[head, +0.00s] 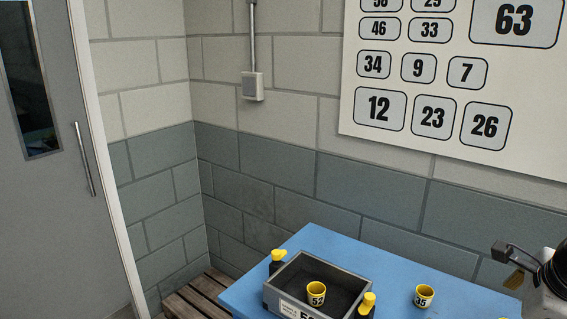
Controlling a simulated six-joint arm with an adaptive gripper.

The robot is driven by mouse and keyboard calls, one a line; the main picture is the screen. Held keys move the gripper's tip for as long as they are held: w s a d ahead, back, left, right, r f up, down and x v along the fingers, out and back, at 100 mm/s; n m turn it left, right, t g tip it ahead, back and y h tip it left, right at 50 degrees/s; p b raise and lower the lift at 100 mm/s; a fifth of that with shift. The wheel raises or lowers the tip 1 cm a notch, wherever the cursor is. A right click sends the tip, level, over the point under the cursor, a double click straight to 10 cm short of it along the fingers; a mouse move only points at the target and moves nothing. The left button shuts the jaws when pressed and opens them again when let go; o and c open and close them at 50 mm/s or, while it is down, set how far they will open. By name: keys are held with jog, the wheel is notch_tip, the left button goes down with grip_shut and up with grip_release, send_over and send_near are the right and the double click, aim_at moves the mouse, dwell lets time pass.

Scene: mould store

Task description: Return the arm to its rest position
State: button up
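Part of my arm (550,283) shows at the right edge, pale with black parts. A black piece (508,251) sticks out from it to the left above the blue table. My fingertips cannot be made out, so I cannot tell whether my gripper is open or shut. I see nothing clearly held there.
Yellow-topped black items (278,259) stand beside the tray. A wooden slatted surface (195,299) lies left.

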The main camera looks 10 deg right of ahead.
jog(key=s+a+n, duration=0.3)
jog(key=a+n, duration=1)
jog(key=s+a+f+n+t+y, duration=0.1)
jog(key=s+a+n, duration=0.3)
jog(key=a+n, duration=0.9)
jog(key=shift+s+a+f, duration=0.2)
jog(key=shift+a+f, duration=0.05)
jog(key=shift+a, duration=0.4)
jog(key=c, duration=2.4)
jog(key=shift+o, duration=0.2)
